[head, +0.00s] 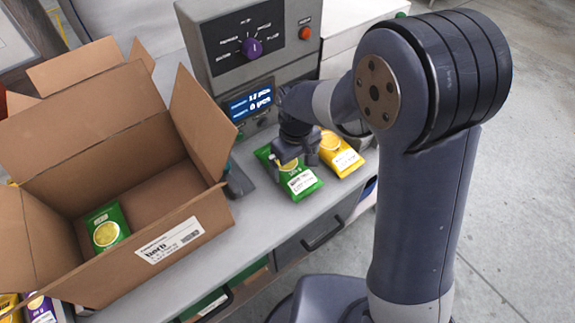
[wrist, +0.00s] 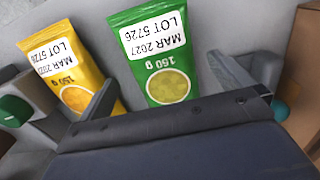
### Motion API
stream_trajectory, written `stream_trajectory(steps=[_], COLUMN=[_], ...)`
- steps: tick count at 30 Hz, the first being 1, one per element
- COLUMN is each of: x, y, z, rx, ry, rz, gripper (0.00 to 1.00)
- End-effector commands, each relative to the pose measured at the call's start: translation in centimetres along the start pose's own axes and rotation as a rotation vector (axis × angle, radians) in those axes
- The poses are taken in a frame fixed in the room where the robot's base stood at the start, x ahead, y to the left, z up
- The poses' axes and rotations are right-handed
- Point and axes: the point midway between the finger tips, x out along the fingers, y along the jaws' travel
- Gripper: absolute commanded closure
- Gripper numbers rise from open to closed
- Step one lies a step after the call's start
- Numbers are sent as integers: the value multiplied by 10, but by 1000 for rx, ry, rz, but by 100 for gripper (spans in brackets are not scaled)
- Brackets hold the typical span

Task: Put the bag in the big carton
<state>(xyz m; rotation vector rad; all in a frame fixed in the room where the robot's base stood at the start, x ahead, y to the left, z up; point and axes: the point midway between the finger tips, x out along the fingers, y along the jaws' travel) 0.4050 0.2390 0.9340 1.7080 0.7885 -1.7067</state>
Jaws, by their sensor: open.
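A green bag (head: 303,186) with a white date label lies on the grey counter below the machine. In the wrist view the green bag (wrist: 153,62) shows between my two fingers, beyond the palm. My gripper (head: 294,157) is open above the upper part of this bag and hides some of it. I cannot tell whether the fingers touch it. The big open carton (head: 110,262) stands at the left with its flaps up and a white label on its front. Another green bag (head: 106,227) lies inside it.
A yellow bag (head: 340,153) lies right beside the green bag; in the wrist view the left finger partly covers it (wrist: 72,70). The weigher (head: 250,50) with a lit screen and purple knob stands behind. More bags (head: 40,306) show at the lower left.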

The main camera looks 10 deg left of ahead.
Motion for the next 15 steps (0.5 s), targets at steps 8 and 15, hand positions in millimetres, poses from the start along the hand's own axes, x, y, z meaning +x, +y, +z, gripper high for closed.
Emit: stream_trajectory(steps=[8, 15], x=[36, 46], y=[-1, -1], z=[0, 0], rx=[0, 0], ry=[-4, -1], rz=[-1, 0], gripper=[0, 0])
